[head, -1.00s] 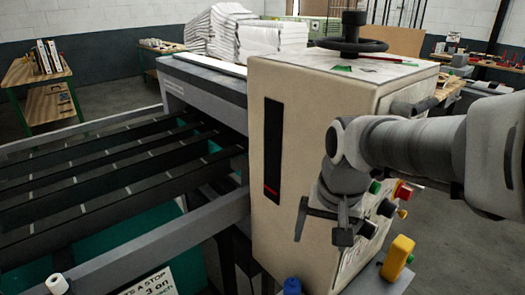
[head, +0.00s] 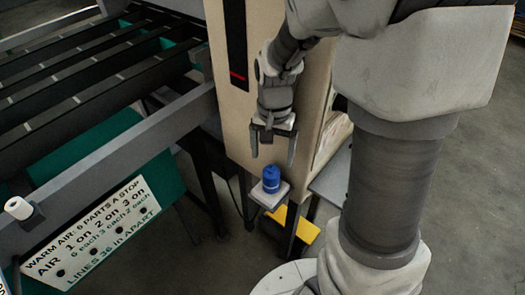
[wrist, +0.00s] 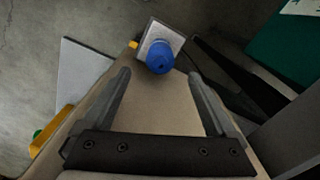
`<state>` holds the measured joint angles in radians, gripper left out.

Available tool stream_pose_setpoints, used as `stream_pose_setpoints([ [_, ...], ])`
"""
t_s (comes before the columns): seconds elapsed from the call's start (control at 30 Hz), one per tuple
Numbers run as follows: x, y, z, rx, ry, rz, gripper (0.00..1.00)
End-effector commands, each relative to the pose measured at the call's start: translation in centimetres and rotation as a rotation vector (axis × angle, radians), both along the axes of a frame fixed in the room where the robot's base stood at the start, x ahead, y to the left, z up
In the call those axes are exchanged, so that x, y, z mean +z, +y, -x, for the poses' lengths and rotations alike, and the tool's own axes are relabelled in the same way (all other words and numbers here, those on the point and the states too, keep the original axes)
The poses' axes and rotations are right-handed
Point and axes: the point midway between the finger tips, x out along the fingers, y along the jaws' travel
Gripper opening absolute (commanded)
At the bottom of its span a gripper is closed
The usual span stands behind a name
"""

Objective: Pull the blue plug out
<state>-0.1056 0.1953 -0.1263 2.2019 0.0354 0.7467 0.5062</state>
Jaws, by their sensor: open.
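The blue plug (head: 271,179) stands upright on a small light grey square plate (head: 262,197) beside the beige machine cabinet, low at its front. It also shows in the wrist view (wrist: 160,57), ahead of the fingertips and near the middle between them, on its grey plate (wrist: 178,35). My gripper (head: 273,161) points down in front of the cabinet, above the plug and apart from it. In the wrist view my gripper (wrist: 160,83) has its two fingers wide apart with nothing between them.
The beige cabinet (head: 232,120) stands close behind my gripper. A yellow object (head: 298,226) is below and right of the plug. A grey rail (head: 120,160) with a lettered sign (head: 92,232) is to the left.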

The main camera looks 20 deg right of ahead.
Motion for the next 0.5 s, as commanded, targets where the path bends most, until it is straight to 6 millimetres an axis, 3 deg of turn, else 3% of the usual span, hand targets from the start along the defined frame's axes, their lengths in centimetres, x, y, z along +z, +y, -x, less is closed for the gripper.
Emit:
stream_pose_setpoints([
  [0.03, -1.4, 0.0, 0.1, 0.000, 0.004, 0.000, 0.92],
  [0.2, -4.8, 0.0, 0.1, 0.000, 0.004, 0.000, 0.92],
  [0.5, -9.1, 0.0, 0.1, 0.000, 0.001, -0.001, 0.92],
])
